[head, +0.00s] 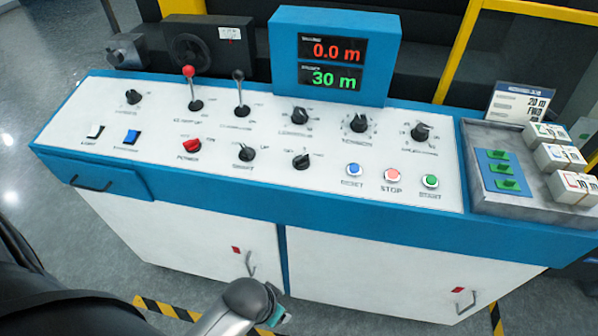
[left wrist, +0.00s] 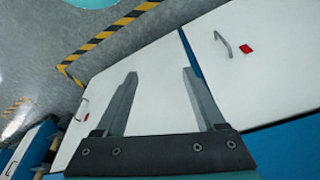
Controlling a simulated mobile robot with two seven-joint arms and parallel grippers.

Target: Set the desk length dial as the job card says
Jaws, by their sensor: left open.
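The job card (head: 521,101) stands at the desk's back right and reads 20 m FWD. The display (head: 333,55) shows 0.0 m in red and 30 m in green. Three black dials with scales sit below it: a left one (head: 300,116), a middle one (head: 358,122) and a right one (head: 421,131). The left one's label is too blurred to read surely, so I cannot tell which is the length dial. My left gripper (left wrist: 160,76) is open and empty, with the white cabinet fronts beyond its fingers. My right gripper is not in view.
The desk panel (head: 90,112) also carries a red-knobbed lever (head: 189,88), a black-knobbed lever (head: 239,92), smaller knobs, switches and push buttons. A grey tray (head: 486,200) at right holds green pieces and white boxes. Door handles (head: 464,302) project from the cabinet front.

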